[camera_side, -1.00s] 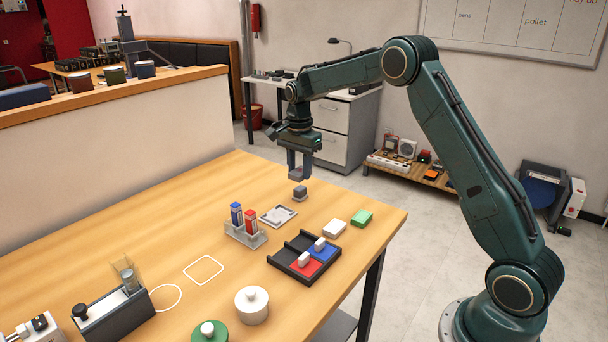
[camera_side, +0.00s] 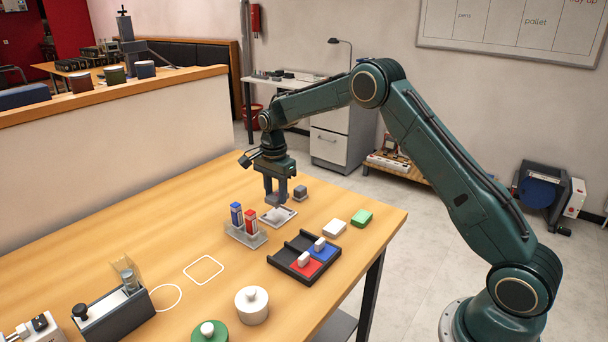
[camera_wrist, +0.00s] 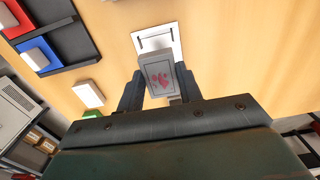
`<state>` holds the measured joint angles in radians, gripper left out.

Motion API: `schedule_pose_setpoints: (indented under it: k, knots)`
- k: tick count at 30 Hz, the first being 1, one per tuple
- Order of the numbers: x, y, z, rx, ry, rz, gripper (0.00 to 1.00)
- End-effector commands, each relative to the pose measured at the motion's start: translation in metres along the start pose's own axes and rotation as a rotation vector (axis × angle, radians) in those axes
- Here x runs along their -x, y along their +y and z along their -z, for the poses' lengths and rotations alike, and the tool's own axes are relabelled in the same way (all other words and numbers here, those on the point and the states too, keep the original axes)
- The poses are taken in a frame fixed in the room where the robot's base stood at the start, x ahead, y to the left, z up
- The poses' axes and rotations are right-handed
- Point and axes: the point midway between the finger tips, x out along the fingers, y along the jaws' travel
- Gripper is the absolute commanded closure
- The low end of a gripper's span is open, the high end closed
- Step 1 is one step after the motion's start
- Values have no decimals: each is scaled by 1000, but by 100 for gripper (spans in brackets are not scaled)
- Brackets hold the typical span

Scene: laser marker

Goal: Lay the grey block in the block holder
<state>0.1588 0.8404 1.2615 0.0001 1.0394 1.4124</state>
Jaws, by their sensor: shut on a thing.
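The grey block (camera_wrist: 160,76) is between the fingers of my gripper (camera_side: 275,194); the wrist view shows pinkish-red marks on its face. My gripper is shut on it and holds it above a pale flat plate with a raised rim, which looks like the block holder (camera_side: 289,216). The holder also shows in the wrist view (camera_wrist: 141,42), partly hidden behind the block. In the side view the fingers hide part of the holder, and I cannot tell whether the block touches it. A second small grey cube-like piece (camera_side: 300,192) stands on the table just behind the holder.
A clear rack (camera_side: 247,237) with a blue and a red bottle stands close left of the holder. A black tray (camera_side: 284,262) with red and blue pieces is in front. The table behind left is clear.

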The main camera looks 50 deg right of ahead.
Motion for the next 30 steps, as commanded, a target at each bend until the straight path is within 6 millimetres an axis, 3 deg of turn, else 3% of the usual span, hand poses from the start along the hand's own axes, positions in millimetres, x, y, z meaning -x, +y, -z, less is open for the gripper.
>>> schedule_pose_setpoints:
  k: [15, 30]
  knots:
    - [-33, 0, 0, 0, 0, -1, 87]
    - [-40, 0, 0, 0, 0, 0, 87]
